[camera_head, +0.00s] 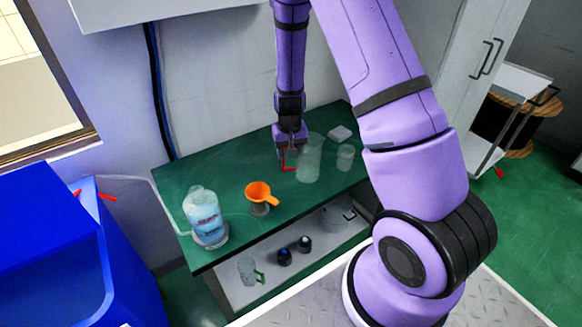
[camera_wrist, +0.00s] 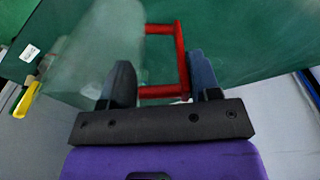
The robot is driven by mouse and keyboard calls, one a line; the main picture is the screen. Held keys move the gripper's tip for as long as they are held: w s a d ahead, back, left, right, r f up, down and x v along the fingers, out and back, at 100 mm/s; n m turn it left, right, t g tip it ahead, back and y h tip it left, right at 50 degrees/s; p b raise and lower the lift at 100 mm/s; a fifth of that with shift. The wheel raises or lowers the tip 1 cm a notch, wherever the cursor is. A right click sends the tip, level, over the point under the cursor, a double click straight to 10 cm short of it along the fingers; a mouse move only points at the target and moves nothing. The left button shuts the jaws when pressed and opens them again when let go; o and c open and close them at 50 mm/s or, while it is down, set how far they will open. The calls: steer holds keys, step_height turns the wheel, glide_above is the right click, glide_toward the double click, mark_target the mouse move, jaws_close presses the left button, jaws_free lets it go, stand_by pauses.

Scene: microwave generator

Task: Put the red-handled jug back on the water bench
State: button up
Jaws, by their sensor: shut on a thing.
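The red-handled jug (camera_head: 310,160) is clear and looks upright at the green-topped bench (camera_head: 225,168), towards its right half. I cannot tell whether its base touches the top. My gripper (camera_head: 289,153) is at its red handle, on the left side of the jug. In the wrist view the jug's clear body (camera_wrist: 95,50) is at upper left, and the red handle (camera_wrist: 182,60) reaches between the two dark fingers of my gripper (camera_wrist: 162,82). The fingers are shut on the handle.
A clear beaker (camera_head: 345,158) and a pale block (camera_head: 340,132) stand close right of the jug. An orange funnel (camera_head: 259,192) and a bottle of blue liquid (camera_head: 203,213) are to the left. The lower shelf holds a green-handled mug (camera_head: 247,270). A blue bin (camera_head: 60,245) is at left.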

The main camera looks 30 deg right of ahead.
mark_target(290, 169)
steer(key=shift+f, duration=2.6)
steer(key=o, duration=1.3)
steer(key=shift+f, duration=0.1)
steer(key=shift+o, duration=0.2)
